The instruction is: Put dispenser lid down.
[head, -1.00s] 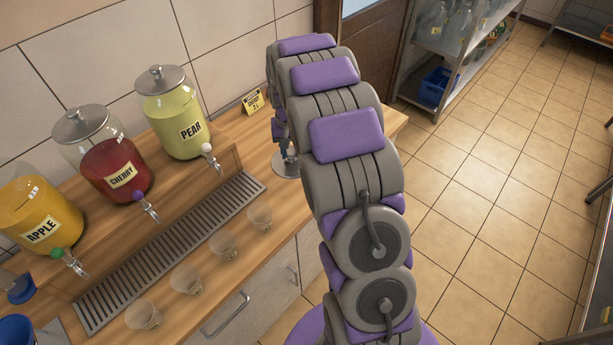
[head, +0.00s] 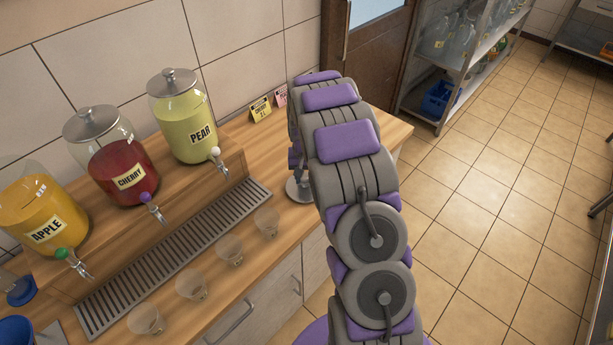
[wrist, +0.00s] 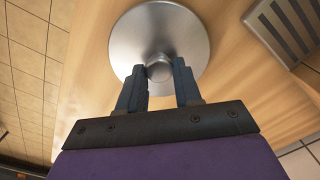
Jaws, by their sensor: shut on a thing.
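My gripper (wrist: 159,82) is shut on the knob of a round silver dispenser lid (wrist: 138,38), seen in the wrist view with wood counter beneath. In the head view the lid (head: 298,190) shows at the counter's right part, left of my arm, its knob and my gripper partly hidden by the arm. The lid looks level, at or just above the wood; I cannot tell if it touches. The apple dispenser (head: 42,215) at left shows no metal lid on top. The cherry dispenser (head: 125,160) and pear dispenser (head: 187,118) wear silver lids.
The counter (head: 255,172) holds a drip grate (head: 180,245) and several clear cups (head: 230,250) along its front. Small yellow and pink cards (head: 261,109) stand by the wall. Blue containers (head: 18,328) are at lower left. A shelf rack (head: 450,75) stands beyond on the tiled floor.

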